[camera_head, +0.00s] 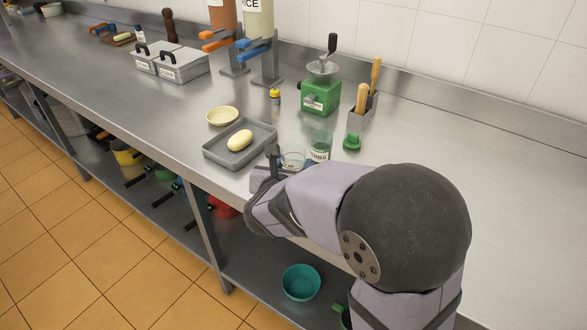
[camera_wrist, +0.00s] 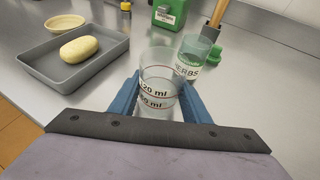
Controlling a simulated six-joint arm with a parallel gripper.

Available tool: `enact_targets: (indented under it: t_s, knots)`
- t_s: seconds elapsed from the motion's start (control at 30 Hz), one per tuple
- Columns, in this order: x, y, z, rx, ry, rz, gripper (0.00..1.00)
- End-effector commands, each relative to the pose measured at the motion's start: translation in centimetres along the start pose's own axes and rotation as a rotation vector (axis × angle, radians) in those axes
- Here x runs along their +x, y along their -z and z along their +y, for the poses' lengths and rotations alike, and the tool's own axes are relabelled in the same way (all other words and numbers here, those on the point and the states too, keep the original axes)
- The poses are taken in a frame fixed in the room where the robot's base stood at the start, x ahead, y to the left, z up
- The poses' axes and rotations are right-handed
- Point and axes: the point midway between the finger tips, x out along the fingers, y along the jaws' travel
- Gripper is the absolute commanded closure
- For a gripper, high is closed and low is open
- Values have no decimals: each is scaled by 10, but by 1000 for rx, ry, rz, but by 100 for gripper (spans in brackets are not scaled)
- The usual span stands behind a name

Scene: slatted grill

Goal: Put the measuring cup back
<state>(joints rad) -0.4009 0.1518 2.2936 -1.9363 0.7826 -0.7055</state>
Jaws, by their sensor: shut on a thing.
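The clear measuring cup (camera_wrist: 158,92) with dark red volume lines stands upright between the two blue fingers of my gripper (camera_wrist: 157,98) in the wrist view. The gripper is shut on it. In the head view the cup (camera_head: 292,157) shows partly beyond my arm, near the front of the steel counter. Whether its base touches the counter is hidden.
A grey tray (camera_head: 213,153) holding a pale yellow oval piece (camera_head: 240,140) lies left of the cup. A cream bowl (camera_head: 222,116) sits behind it. A green grinder (camera_head: 320,97) and a utensil holder (camera_head: 357,118) stand behind. The counter at right is clear.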

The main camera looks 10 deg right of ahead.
Motion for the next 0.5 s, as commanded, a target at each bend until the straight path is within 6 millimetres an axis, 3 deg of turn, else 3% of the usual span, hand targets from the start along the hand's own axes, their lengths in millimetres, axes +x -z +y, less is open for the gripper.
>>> enact_targets:
  t_s: [0.5]
  knots:
    - [5, 11, 0, 1, -1, -2, 80]
